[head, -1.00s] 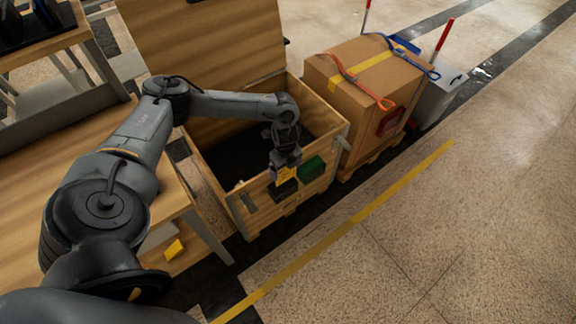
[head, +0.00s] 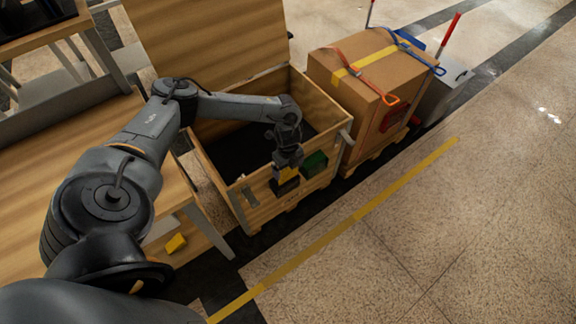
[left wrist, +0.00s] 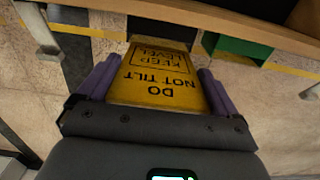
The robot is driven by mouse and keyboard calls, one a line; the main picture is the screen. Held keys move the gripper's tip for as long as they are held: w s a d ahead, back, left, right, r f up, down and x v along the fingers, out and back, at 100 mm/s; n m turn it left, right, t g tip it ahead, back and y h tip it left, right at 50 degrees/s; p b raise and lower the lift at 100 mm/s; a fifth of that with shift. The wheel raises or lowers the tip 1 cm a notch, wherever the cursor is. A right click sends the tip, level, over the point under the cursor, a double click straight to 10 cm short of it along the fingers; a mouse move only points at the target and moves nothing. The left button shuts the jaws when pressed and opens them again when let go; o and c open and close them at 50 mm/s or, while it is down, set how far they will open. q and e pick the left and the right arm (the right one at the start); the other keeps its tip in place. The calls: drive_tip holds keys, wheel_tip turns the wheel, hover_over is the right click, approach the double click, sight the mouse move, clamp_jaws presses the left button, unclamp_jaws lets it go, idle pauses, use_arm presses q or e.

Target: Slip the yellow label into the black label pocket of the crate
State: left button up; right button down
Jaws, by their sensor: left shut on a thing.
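The yellow label (left wrist: 156,80), printed "DO NOT TILT KEEP LEVEL", is held between the purple fingers of my left gripper (left wrist: 158,68). In the head view the label (head: 288,174) shows as a small yellow patch below the gripper at the crate's front. The black label pocket (head: 284,188) is on the front wall of the open wooden crate (head: 244,208). In the left wrist view the pocket (left wrist: 162,27) lies right behind the label's far edge. I cannot tell whether that edge is inside the pocket or just in front of it. My right gripper is not in view.
A green pocket (head: 314,164) is beside the black one on the crate front. A strapped cardboard box (head: 362,85) stands to the right. A wooden bench (head: 60,175) is at the left. The floor in front (head: 420,240) is clear.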

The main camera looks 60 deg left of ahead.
sight(288, 178)
use_arm(q)
drive_tip(key=shift+f+b, duration=1.95)
drive_tip(key=shift+f, duration=2)
drive_tip(key=shift+f, duration=0.1)
drive_tip(key=o, duration=0.7)
wheel_tip(288, 178, up, 11)
drive_tip(key=p, duration=0.4)
